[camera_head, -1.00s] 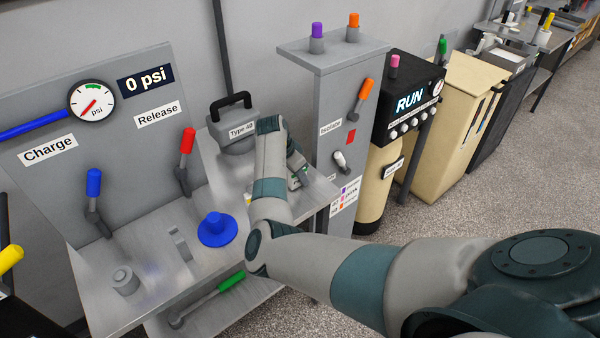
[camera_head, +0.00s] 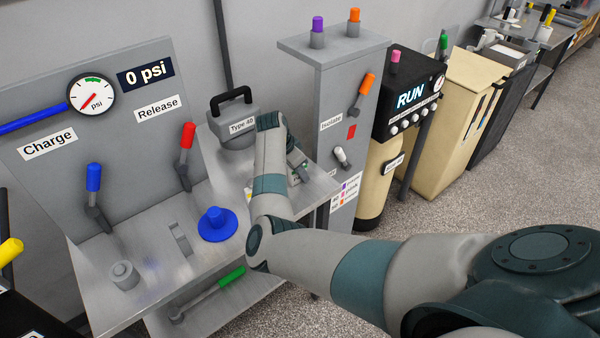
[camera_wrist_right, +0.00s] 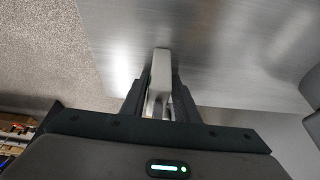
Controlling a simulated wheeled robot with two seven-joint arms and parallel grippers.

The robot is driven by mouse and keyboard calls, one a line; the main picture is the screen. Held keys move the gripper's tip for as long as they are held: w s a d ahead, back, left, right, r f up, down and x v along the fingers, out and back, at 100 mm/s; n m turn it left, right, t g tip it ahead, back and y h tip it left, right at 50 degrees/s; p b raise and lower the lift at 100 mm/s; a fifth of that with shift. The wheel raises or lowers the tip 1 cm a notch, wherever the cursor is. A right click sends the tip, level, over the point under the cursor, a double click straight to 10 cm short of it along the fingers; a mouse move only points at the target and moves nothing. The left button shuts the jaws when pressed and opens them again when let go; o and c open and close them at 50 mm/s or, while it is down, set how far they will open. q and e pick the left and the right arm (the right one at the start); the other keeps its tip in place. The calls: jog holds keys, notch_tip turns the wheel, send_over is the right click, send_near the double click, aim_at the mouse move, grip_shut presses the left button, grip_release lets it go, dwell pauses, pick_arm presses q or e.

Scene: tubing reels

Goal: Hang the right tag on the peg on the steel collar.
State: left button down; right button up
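My right gripper (camera_head: 300,170) is low over the right end of the steel bench, mostly hidden by its own wrist in the head view. In the right wrist view its dark fingers (camera_wrist_right: 160,92) flank a slim pale grey piece (camera_wrist_right: 160,72) and look closed on it. The piece stands edge-on, so I cannot read it as a tag for certain. A short grey cylinder with a smaller top (camera_head: 124,275) and an upright grey ring-like part (camera_head: 180,238) stand on the bench; I cannot tell which is the steel collar. No peg is clear. My left gripper is out of view.
A blue flanged knob (camera_head: 217,225), blue lever (camera_head: 94,180) and red lever (camera_head: 187,142) stand on or above the bench. The Type 4B weight (camera_head: 232,123) is behind my wrist. The grey Isolate column (camera_head: 333,90) stands close to its right.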

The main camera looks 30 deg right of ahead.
jog(key=shift+s+a+f, duration=0.15)
jog(key=shift+s+f, duration=0.3)
jog(key=shift+f, duration=0.2)
jog(key=shift+w+r, duration=0.1)
jog(key=shift+r, duration=0.25)
jog(key=shift+a+r+b, duration=0.1)
jog(key=shift+r+b, duration=0.25)
jog(key=shift+b, duration=0.05)
jog(key=d+b+v, duration=0.1)
jog(key=b+v, duration=0.6)
jog(key=v, duration=1)
jog(key=shift+w+r, duration=0.25)
jog(key=shift+r, duration=0.2)
jog(key=shift+s+d+f, duration=0.1)
jog(key=shift+f, duration=0.05)
